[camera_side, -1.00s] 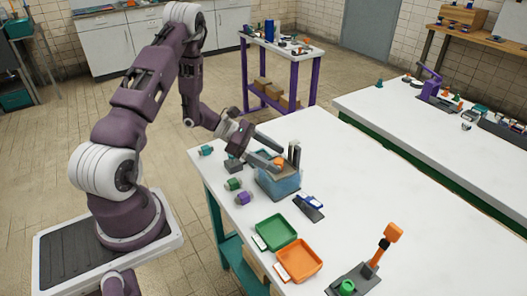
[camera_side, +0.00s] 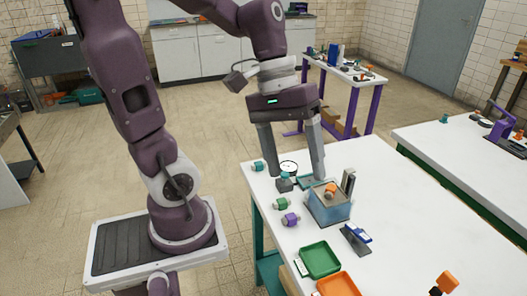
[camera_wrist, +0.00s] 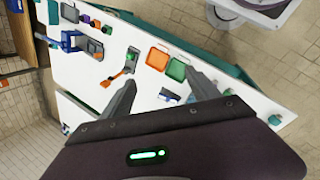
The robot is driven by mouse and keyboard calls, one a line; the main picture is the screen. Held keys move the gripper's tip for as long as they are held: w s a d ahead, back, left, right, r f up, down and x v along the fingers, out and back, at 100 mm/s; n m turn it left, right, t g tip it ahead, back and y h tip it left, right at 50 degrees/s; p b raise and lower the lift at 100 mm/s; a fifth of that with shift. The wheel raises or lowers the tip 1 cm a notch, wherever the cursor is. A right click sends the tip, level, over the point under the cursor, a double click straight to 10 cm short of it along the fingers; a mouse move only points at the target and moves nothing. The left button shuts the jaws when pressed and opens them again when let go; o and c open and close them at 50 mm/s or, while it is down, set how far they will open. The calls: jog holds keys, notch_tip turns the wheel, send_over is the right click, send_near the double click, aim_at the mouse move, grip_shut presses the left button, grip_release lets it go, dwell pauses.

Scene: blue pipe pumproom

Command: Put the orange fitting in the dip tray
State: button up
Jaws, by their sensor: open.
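The orange fitting (camera_side: 330,188) sits at the top of a blue, see-through box-shaped vessel (camera_side: 331,209) on the white table. I cannot tell whether it rests inside or on a ledge, and I take this vessel to be the dip tray. My gripper (camera_side: 298,177) is open and points down, its fingers wide apart and empty. In the side view it appears left of and behind the vessel, apart from the fitting. In the wrist view my open fingers (camera_wrist: 160,80) show, but I cannot make out the orange fitting or the vessel there.
Teal (camera_side: 257,166), green (camera_side: 281,204) and purple (camera_side: 290,219) fittings lie along the left table edge. A dial gauge (camera_side: 289,167) stands near my fingers. A green tray (camera_side: 320,260), an orange tray (camera_side: 338,285) and a blue clamp-like part (camera_side: 356,238) lie nearer the front.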

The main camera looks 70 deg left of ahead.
jog(key=s+r+m+t+y, duration=0.3)
jog(key=s+m+t+y, duration=0.1)
jog(key=m, duration=0.3)
jog(key=shift+s+a, duration=0.25)
jog(key=shift+s, duration=0.65)
